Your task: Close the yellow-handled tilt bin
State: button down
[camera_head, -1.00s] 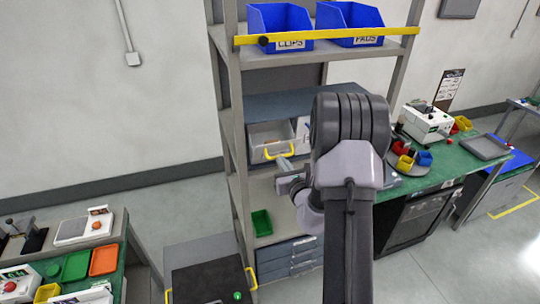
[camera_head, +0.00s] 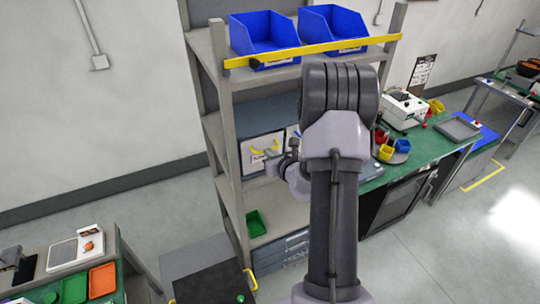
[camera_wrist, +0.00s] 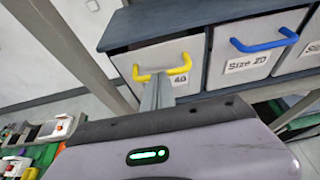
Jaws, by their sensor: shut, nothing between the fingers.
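The yellow-handled tilt bin (camera_wrist: 185,49) is the left bin of a dark grey cabinet in the wrist view. Its pale front stands nearly upright, with a dark strip along its top edge; I cannot tell if it is fully flush. Its yellow handle (camera_wrist: 164,71) crosses the front beside a partly hidden label. In the head view the bin (camera_head: 253,163) stands on the rack's middle shelf. My gripper (camera_wrist: 158,82) is shut and empty, its fingertips right at the bin front under the handle; contact is unclear. It also shows in the head view (camera_head: 270,165), partly behind my arm.
A blue-handled bin (camera_wrist: 232,48) is beside it, front upright. A grey rack post (camera_wrist: 65,40) stands close on the left. In the head view, blue bins (camera_head: 262,36) sit on the upper shelf behind a yellow bar (camera_head: 310,51), and a green tray (camera_head: 255,223) sits below.

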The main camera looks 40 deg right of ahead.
jog(key=shift+w+d+r, duration=0.15)
jog(key=shift+w+r, duration=0.1)
jog(key=shift+w, duration=0.15)
dwell(0.5)
